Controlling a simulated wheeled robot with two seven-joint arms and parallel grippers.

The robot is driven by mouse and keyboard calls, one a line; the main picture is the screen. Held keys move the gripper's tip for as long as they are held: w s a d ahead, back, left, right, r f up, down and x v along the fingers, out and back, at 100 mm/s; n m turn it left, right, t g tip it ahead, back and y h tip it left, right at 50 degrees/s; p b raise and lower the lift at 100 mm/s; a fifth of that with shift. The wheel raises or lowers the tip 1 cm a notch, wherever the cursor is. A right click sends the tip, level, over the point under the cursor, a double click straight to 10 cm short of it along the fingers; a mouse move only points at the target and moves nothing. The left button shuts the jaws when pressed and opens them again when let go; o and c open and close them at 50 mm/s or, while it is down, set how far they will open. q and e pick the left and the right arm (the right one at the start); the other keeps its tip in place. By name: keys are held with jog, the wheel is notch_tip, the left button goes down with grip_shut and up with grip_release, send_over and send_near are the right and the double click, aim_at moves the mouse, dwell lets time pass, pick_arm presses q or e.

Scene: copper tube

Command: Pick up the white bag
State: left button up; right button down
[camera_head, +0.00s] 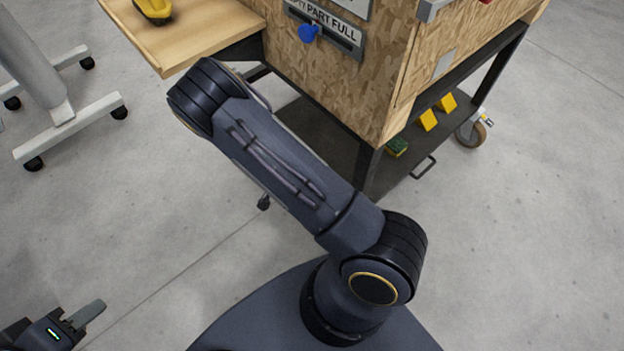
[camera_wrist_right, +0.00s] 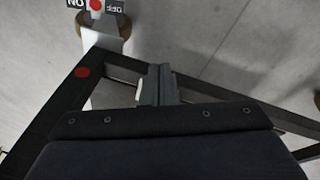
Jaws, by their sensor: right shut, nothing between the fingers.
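No white bag shows in either view. My left gripper (camera_head: 92,312) is at the bottom left corner of the head view, over bare floor. Only a grey finger area shows and I cannot tell how far apart the fingers are. My right gripper (camera_wrist_right: 157,84) shows in the right wrist view with its fingers together and nothing between them. It is near dark frame bars. In the head view my right gripper is hidden.
A particle-board box (camera_head: 340,85) stands on a dark wheeled cart (camera_head: 425,165). A wooden tabletop (camera_head: 205,35) with a yellow-and-black object (camera_head: 153,10) is beside it. A white wheeled stand (camera_head: 60,115) is at left. Dark bars (camera_wrist_right: 60,120) cross the wrist view. Floor at right is clear.

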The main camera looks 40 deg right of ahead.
jog(key=s+a+f+n+g+h, duration=0.1)
jog(key=s+a+f+n+g, duration=0.15)
jog(key=n, duration=0.75)
jog(key=w+d+f+n+t+h+b, duration=0.15)
jog(key=n+h, duration=0.25)
jog(key=n, duration=0.6)
jog(key=w+d+n+t+h, duration=0.1)
jog(key=w+n+t+h, duration=0.15)
jog(key=n, duration=0.85)
jog(key=shift+m+g+h, duration=0.3)
jog(key=shift+g+h, duration=0.05)
jog(key=shift+g, duration=0.1)
jog(key=d+b, duration=0.1)
jog(key=d, duration=0.3)
jog(key=d+b, duration=0.1)
jog(key=d, duration=0.3)
jog(key=d+b, duration=0.1)
jog(key=d, duration=0.2)
jog(key=shift+w+d+f, duration=0.25)
jog(key=shift+d+f, duration=0.05)
jog(key=shift+d, duration=0.1)
jog(key=shift+a+f+b, duration=0.1)
jog(key=shift+f+b, duration=0.3)
jog(key=shift+b, duration=0.1)
jog(key=shift+a+f, duration=0.1)
jog(key=shift+a, duration=0.6)
